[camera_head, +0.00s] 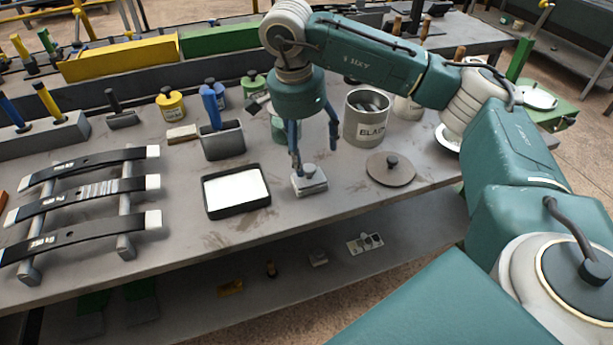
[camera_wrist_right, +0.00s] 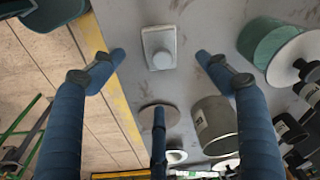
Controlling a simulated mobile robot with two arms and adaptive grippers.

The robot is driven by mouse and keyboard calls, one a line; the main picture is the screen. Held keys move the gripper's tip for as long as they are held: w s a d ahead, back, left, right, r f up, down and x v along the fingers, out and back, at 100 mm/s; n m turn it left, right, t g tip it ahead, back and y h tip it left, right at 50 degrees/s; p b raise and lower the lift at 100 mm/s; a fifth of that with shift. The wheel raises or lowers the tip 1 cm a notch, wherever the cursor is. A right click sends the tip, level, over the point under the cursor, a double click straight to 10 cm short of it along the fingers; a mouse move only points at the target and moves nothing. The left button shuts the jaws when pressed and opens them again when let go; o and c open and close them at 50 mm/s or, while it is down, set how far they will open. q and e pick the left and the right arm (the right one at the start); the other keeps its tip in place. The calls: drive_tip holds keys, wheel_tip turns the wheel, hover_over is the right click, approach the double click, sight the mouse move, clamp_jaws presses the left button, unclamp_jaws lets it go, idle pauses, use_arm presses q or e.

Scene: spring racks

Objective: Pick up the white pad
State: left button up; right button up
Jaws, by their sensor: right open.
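A small white pad (camera_head: 310,187) with a round knob on top lies flat on the grey workbench in the head view. It also shows in the right wrist view (camera_wrist_right: 159,42), near the top middle, between the spread fingers. My right gripper (camera_head: 314,158) is open and empty, pointing down just above and around the pad; one fingertip appears close to its left side. In the wrist view the right gripper (camera_wrist_right: 159,62) shows its blue fingers apart, with clear bench between them and the pad. My left gripper is not in view.
A black tray (camera_head: 237,211) with a white inside lies left of the pad. A lidded disc (camera_head: 391,169) and a labelled metal can (camera_head: 366,120) stand to the right. A green pot (camera_wrist_right: 270,45) is near the fingers. The bench's front edge runs close by.

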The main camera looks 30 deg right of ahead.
sight(308, 168)
drive_tip(key=f, duration=0.4)
drive_tip(key=shift+d, duration=0.3)
drive_tip(key=f, duration=0.2)
drive_tip(key=f+p, duration=0.2)
drive_tip(key=f, duration=0.1)
drive_tip(key=shift+w+d+f, duration=0.25)
drive_tip(key=shift+f, duration=0.1)
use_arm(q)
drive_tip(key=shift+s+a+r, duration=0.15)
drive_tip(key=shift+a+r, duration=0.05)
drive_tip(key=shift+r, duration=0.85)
use_arm(e)
drive_tip(key=c, duration=1.2)
